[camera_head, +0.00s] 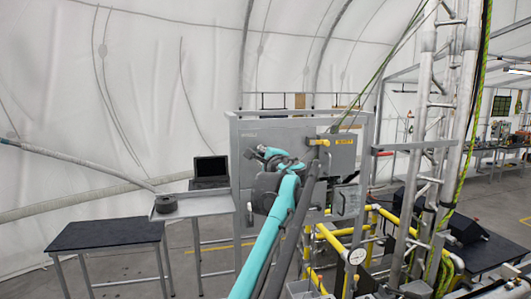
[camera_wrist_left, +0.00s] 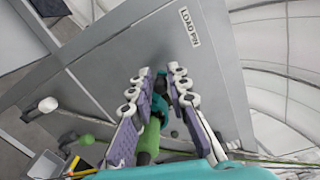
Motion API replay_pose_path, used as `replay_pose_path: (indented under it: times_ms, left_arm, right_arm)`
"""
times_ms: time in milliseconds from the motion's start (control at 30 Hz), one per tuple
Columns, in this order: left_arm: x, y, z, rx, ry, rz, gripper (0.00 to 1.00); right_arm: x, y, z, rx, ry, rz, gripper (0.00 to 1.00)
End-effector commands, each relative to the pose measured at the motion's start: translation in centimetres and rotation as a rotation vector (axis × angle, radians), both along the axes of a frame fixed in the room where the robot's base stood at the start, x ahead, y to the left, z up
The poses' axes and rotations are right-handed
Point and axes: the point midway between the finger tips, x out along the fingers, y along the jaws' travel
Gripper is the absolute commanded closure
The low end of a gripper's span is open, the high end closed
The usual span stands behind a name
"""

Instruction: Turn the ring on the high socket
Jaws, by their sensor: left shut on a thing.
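A grey panel box (camera_head: 345,160) stands ahead in the head view. My left arm reaches up to its face, and my left gripper (camera_head: 268,165) is at the left part of it, with its fingertips largely hidden by my own wrist. In the left wrist view my left gripper (camera_wrist_left: 164,76) has its purple-padded fingers on either side of a small dark part, which I take for the ring (camera_wrist_left: 173,92), close to the panel. The fingers cover most of it, and the high socket behind it is hidden. My right gripper is not in view.
A "LOAD PIN" label (camera_wrist_left: 190,27) is on the panel. A yellow fitting (camera_head: 319,142) sticks out right of my gripper. Yellow rails (camera_head: 330,238) and a lattice mast (camera_head: 425,150) stand at right. A shelf with a dark reel (camera_head: 166,203) and a dark-topped table (camera_head: 105,234) are at left.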

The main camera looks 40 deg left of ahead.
Motion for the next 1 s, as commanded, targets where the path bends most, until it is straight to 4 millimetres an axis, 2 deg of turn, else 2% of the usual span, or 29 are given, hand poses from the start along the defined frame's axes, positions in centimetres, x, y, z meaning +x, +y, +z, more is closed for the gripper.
replay_pose_path:
  times_ms: [600,1000]
  left_arm:
    - [-1.1,0.9,-3.1,-0.354,-0.415,-0.001,1.0]
    - [-1.2,1.0,-4.1,-0.471,-0.55,-0.002,1.0]
  right_arm:
    - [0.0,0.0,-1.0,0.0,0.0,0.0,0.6]
    - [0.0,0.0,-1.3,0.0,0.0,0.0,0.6]
